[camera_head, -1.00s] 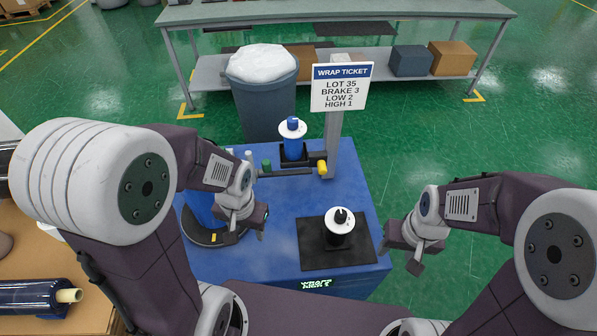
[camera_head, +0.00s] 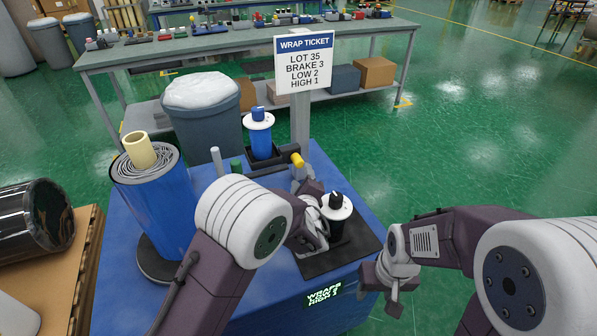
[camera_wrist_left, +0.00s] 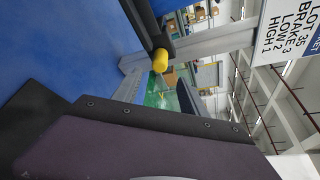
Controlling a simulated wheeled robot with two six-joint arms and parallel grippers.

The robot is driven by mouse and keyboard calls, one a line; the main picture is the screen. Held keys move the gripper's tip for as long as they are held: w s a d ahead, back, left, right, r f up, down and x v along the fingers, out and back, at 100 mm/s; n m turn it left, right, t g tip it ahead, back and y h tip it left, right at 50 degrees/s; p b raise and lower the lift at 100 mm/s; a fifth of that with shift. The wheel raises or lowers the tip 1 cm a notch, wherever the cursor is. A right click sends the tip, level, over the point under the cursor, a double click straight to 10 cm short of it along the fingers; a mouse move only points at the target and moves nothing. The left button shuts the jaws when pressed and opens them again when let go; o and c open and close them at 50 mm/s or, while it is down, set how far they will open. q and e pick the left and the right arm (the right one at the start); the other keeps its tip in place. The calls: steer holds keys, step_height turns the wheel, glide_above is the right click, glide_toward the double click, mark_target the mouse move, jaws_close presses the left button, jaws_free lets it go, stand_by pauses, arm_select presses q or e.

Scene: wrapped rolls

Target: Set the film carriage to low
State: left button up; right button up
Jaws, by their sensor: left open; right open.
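The film carriage (camera_head: 283,158) is a dark block on the grey mast (camera_head: 300,130), bearing a blue film spool (camera_head: 261,140) with a white disc on top. A yellow knob (camera_head: 297,160) sits at its mast end; it also shows in the left wrist view (camera_wrist_left: 160,60). My left gripper (camera_head: 314,192) is open, just below and right of the knob and apart from it; my own arm partly hides it. My right gripper (camera_head: 388,292) is open and empty off the machine's right edge. The wrap ticket (camera_head: 303,66) reads Lot 35, Brake 3, Low 2, High 1.
A black-topped knob on a white disc (camera_head: 337,207) stands on a black pad (camera_head: 352,248), close right of my left gripper. A blue-wrapped roll (camera_head: 160,205) stands at left. A green display (camera_head: 323,294) is on the front. A grey bin (camera_head: 207,125) stands behind.

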mark_target(299, 165)
arm_select(q)
steer(key=x, duration=0.9)
steer(key=shift+a+p, duration=0.1)
steer(key=shift+p, duration=0.2)
steer(key=shift+c, duration=0.2)
jaws_close()
stand_by(0.7)
